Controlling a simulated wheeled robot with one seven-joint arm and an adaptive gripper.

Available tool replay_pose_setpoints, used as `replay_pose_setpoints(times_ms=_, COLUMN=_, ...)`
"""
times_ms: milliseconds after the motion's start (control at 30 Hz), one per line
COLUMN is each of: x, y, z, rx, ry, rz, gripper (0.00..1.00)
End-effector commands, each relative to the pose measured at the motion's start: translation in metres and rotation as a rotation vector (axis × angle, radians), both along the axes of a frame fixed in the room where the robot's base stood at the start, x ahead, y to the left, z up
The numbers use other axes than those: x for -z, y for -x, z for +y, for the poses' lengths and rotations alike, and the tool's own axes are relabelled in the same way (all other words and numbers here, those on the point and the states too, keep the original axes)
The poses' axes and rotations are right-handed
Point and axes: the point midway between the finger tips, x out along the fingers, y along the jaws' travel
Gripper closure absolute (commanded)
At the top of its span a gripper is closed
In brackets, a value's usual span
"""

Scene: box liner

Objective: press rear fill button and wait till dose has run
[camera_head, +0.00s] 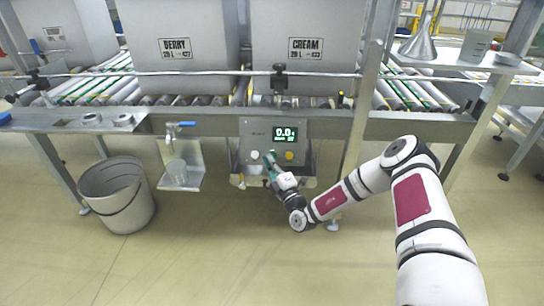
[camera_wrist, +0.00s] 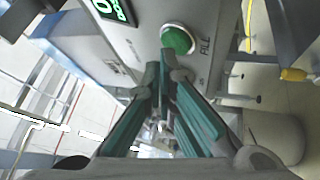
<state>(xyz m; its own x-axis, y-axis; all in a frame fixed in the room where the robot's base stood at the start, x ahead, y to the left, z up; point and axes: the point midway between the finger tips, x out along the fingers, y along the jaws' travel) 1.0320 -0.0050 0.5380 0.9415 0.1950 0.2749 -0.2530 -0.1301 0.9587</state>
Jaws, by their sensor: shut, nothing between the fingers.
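A grey dispenser panel (camera_head: 252,132) with a lit green display (camera_head: 286,133) reading about 0.0 hangs under the conveyor. In the wrist view, a round green button (camera_wrist: 177,40) with a white rim sits on the panel, beside lettering that looks like FILL. My gripper (camera_head: 268,157) is at the panel's lower part, below the display. Its teal-padded fingers are shut and empty, and they also show in the wrist view (camera_wrist: 164,66), with their tips just below the green button. I cannot tell whether they touch it.
A grey bin (camera_head: 118,195) is on the floor. BERRY (camera_head: 180,20) and CREAM (camera_head: 300,18) tanks stand above.

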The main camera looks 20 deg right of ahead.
Motion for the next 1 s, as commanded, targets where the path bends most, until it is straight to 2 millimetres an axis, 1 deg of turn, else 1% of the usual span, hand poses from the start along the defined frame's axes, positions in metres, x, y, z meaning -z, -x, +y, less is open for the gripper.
replay_pose_setpoints(times_ms=1000, x=0.0026, y=-0.0070, z=-0.0027, rx=0.001, ry=0.001, rz=0.000, gripper=1.00)
